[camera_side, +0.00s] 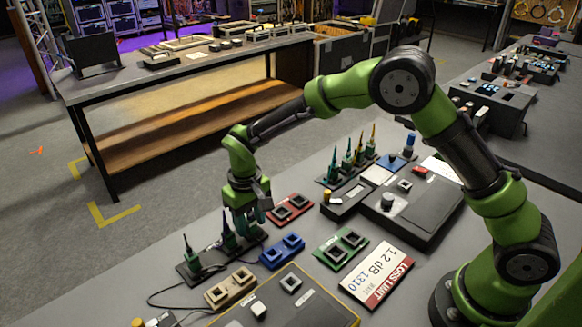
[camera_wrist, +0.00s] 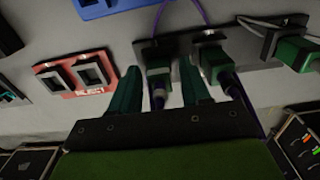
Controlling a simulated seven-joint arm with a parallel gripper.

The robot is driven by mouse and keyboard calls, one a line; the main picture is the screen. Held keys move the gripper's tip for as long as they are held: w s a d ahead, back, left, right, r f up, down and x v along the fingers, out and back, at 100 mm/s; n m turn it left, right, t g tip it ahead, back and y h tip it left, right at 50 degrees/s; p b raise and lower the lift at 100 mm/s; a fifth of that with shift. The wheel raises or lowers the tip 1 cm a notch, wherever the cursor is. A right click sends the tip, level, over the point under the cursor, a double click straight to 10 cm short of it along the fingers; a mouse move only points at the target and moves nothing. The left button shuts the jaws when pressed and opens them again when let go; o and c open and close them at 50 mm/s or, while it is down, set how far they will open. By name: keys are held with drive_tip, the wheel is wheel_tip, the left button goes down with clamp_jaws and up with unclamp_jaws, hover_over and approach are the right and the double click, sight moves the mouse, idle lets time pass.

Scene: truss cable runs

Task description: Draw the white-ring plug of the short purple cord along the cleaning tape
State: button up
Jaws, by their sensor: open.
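My gripper (camera_side: 254,216) is low over the right end of a dark plug holder (camera_side: 207,262) at the front of the bench. In the wrist view its two green fingers (camera_wrist: 160,70) are open, one on each side of a dark plug (camera_wrist: 157,84) with a purple boot and a pale ring; I cannot tell whether they touch it. A second purple-booted plug (camera_wrist: 216,66) stands just right of the fingers, and a purple cord shows above them. In the side view one purple plug (camera_side: 228,236) shows left of my gripper. A dark box with a pale strip (camera_side: 347,195) may hold the cleaning tape; I cannot be sure.
A green plug (camera_side: 191,258) stands at the holder's left end. Red (camera_side: 289,209), blue (camera_side: 282,251), green (camera_side: 341,249) and tan (camera_side: 230,288) socket blocks lie close by. A loss-limit card (camera_side: 377,274) lies flat. Several upright plugs stand behind the dark box.

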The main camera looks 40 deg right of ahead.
sight(250, 218)
drive_tip(key=shift+c, duration=0.2)
clamp_jaws()
drive_tip(key=shift+r, duration=0.15)
drive_tip(key=shift+r, duration=2.15)
